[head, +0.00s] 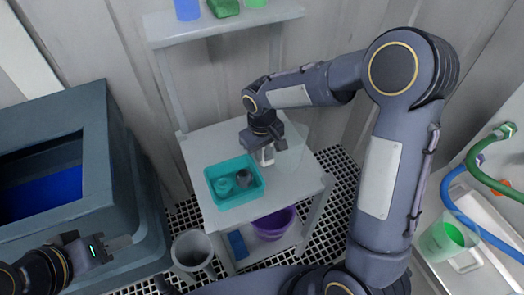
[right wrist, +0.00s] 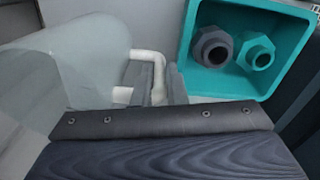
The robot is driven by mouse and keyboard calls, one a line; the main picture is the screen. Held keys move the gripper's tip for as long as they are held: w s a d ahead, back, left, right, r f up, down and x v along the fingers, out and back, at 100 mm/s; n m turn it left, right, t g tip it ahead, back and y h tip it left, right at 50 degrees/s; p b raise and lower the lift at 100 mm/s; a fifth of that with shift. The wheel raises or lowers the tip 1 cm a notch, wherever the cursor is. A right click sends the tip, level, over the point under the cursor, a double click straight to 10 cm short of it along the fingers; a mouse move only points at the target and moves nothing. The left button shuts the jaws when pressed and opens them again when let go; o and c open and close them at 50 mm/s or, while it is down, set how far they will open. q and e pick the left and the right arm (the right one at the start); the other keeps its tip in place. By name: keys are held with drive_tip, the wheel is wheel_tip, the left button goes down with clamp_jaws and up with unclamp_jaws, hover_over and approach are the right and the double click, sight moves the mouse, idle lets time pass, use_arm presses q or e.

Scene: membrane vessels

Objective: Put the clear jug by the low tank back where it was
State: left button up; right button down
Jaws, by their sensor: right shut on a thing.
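My right gripper (head: 265,157) is shut on the pale handle (right wrist: 150,60) of a clear jug (head: 291,150). The jug is see-through and hard to make out in the head view. In the right wrist view the jug (right wrist: 65,75) fills the left side, its handle between the fingers. It is at the right back part of the grey stand's top (head: 300,185); I cannot tell whether its base touches. My left gripper (head: 118,243) is beside a blue-grey tank (head: 95,125) holding blue liquid; its finger opening is not clear.
A teal tray (head: 212,203) with two fittings lies left of the gripper. A grey jug (head: 192,252) stands below, near a purple bowl (head: 274,224) and a blue block (head: 237,245) on the lower shelf. A container with green contents (head: 440,240) and hoses are at right.

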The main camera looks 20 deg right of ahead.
drive_tip(key=shift+f, duration=0.25)
drive_tip(key=c, duration=1.5)
unclamp_jaws()
drive_tip(key=shift+o, duration=0.2)
drive_tip(key=shift+r, duration=0.2)
wheel_tip(320, 180, up, 12)
drive_tip(key=s+d+r+m+t+y, duration=0.3)
drive_tip(key=s+d, duration=0.4)
drive_tip(key=s, duration=0.6)
drive_tip(key=s+f+m+t+y, duration=0.1)
drive_tip(key=s+f+m+t, duration=0.1)
drive_tip(key=s, duration=0.7)
drive_tip(key=shift+s+m, duration=0.25)
drive_tip(key=shift+m, duration=0.05)
